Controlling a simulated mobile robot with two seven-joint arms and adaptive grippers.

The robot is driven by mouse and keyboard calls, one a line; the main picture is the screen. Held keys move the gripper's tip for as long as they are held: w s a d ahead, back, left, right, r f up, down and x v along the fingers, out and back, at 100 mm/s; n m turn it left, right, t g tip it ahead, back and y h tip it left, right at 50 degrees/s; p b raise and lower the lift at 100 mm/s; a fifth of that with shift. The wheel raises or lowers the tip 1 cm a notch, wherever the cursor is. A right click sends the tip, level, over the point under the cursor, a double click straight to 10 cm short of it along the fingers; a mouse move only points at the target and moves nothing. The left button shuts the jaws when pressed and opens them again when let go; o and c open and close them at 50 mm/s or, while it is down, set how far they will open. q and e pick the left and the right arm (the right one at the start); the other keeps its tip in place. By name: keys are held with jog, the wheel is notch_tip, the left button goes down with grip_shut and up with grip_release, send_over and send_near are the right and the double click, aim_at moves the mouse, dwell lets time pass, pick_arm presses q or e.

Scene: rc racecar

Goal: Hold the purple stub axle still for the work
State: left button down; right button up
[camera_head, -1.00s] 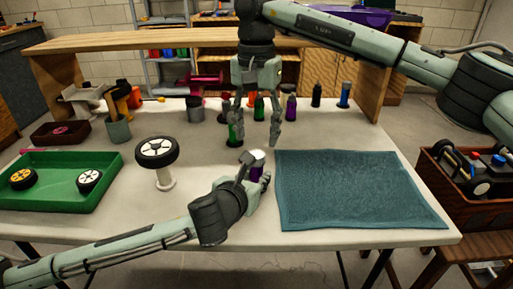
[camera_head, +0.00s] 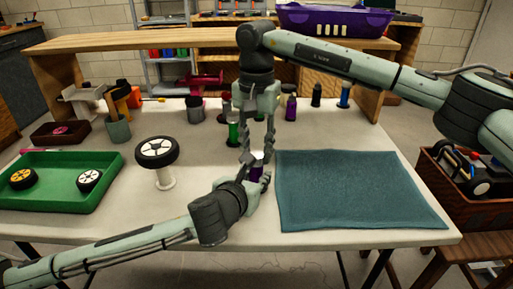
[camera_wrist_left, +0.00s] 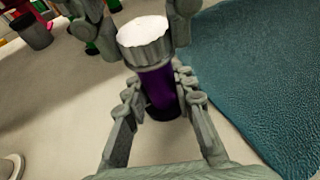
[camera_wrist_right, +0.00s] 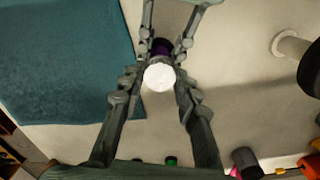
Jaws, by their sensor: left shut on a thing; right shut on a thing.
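The purple stub axle (camera_head: 257,173) stands upright at the table's front middle, partly hidden by fingers. The left wrist view shows its purple body (camera_wrist_left: 158,88) with a ribbed, white-topped cap (camera_wrist_left: 146,40) on its upper end. My left gripper (camera_wrist_left: 160,98) is shut around the purple body from the front; it also shows in the head view (camera_head: 252,180). My right gripper (camera_head: 257,150) reaches down from above and is shut on the cap. In the right wrist view the white cap top (camera_wrist_right: 159,77) lies between its fingers.
A teal mat (camera_head: 360,190) lies right of the axle. A wheel on a white stand (camera_head: 158,155) is to the left, beyond it a green tray (camera_head: 55,205) with two wheels. Several small coloured posts, including a green one (camera_head: 234,134), stand behind the grippers.

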jog(key=shift+c, duration=1)
